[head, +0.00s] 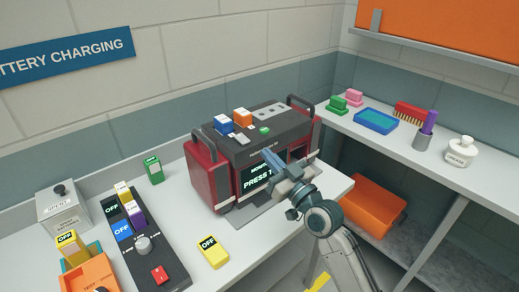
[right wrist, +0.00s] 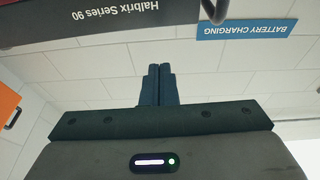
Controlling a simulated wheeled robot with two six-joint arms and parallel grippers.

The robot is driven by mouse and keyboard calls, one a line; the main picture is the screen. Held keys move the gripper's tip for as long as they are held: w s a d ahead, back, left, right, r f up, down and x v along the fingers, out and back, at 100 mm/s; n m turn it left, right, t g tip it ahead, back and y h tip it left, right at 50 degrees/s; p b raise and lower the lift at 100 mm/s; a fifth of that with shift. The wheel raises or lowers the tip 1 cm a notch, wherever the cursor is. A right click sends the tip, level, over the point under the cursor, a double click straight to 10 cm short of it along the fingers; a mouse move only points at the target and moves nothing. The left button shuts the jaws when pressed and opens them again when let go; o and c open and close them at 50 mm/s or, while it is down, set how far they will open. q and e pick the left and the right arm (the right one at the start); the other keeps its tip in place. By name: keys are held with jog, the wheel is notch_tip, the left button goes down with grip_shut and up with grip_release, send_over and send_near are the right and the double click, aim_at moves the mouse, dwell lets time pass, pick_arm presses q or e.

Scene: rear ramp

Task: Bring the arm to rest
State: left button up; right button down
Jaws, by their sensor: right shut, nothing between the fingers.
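My right gripper (head: 272,160) is in front of the red and black charging machine (head: 203,175), near its screen and below its top edge. In the right wrist view the two dark fingers (right wrist: 156,85) are together with nothing between them. In that view the machine's dark edge (right wrist: 95,22), lettered "Halbrix Series 90", shows upside down at the top. I cannot tell whether the fingers touch the machine. My right arm comes up from the bottom right in the head view. My left gripper is not in view.
Blue, orange and white blocks and a green button (head: 265,130) are on the machine's top. A dark control strip (head: 165,268), a yellow OFF block (head: 212,252) and a grey box (head: 62,210) are on the left bench. An orange bin (head: 365,205) sits below the right shelf.

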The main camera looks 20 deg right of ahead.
jog(key=shift+v, duration=0.75)
jog(key=shift+s+a, duration=0.1)
